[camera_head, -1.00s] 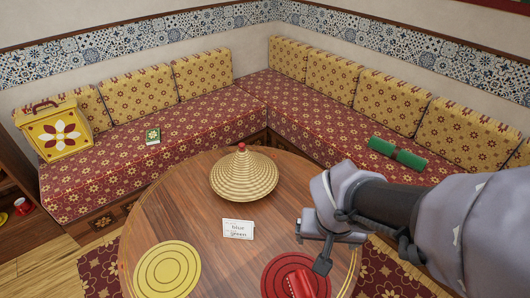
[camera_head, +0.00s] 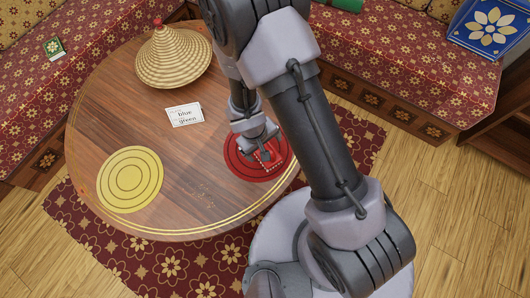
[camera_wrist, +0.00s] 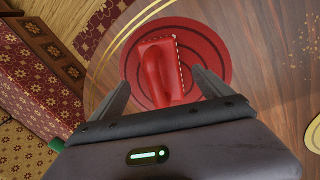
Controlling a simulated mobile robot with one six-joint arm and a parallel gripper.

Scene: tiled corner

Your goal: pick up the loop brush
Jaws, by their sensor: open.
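The loop brush (camera_wrist: 175,54) is red, with a raised red loop handle and a pale dotted edge. It lies on the round red mat (camera_wrist: 217,52) on the wooden table. In the head view the brush (camera_head: 273,160) shows only in part, because my gripper (camera_head: 260,143) covers some of it. My gripper also shows in the wrist view (camera_wrist: 160,80), open, with one finger on each side of the brush's handle end. Nothing is held. I cannot tell whether the fingers touch the brush.
A woven cone lid (camera_head: 172,58), a card reading "blue green" (camera_head: 185,115) and a yellow mat (camera_head: 130,180) are on the round table (camera_head: 110,110). Crumbs (camera_head: 203,196) lie near its front edge. Patterned benches (camera_head: 400,85) stand behind.

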